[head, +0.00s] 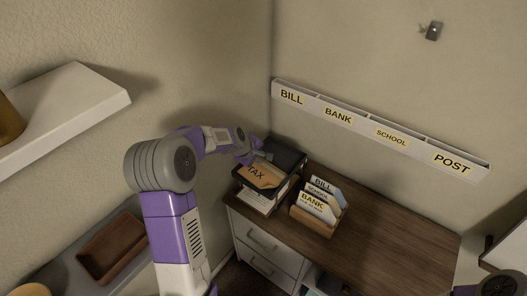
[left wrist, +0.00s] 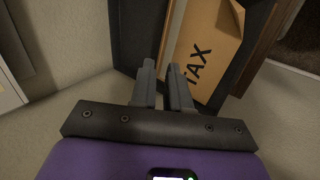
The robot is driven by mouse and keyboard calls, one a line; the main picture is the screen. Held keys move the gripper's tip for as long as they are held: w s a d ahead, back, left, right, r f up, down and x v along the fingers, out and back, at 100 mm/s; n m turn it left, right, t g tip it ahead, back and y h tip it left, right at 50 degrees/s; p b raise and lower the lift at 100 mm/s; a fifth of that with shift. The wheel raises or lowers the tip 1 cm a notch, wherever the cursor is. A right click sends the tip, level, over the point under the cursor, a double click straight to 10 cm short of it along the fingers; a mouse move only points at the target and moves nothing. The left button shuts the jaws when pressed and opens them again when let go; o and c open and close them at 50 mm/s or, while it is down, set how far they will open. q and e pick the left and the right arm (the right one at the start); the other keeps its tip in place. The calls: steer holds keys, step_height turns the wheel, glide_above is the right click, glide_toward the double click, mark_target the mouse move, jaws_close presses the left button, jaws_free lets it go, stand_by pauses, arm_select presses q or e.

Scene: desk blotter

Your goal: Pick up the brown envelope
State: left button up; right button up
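The brown envelope (head: 264,176), marked TAX, lies in the upper level of a black tray (head: 289,158) at the desk's back left corner. In the left wrist view the envelope (left wrist: 212,45) is just right of and beyond the fingers, with its lettering in sight. My left gripper (head: 259,154) is over the tray's back left part, close to the envelope. In the left wrist view its two fingers (left wrist: 161,66) stand a little apart with nothing seen held between them. Whether a finger touches the envelope or tray cannot be told. My right gripper is out of view.
A wooden holder (head: 313,221) with several labelled cards stands right of the tray. The desk's right part (head: 385,240) is bare. A labelled wall rack (head: 375,133) runs above the desk. White shelf (head: 70,105) and brown tray (head: 112,248) are at left.

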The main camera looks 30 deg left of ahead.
mark_target(267, 168)
arm_select(q)
steer(key=shift+s, duration=0.2)
steer(key=shift+b+x, duration=0.5)
steer(key=shift+x, duration=3.4)
steer(key=shift+d+r, duration=0.1)
jaws_close()
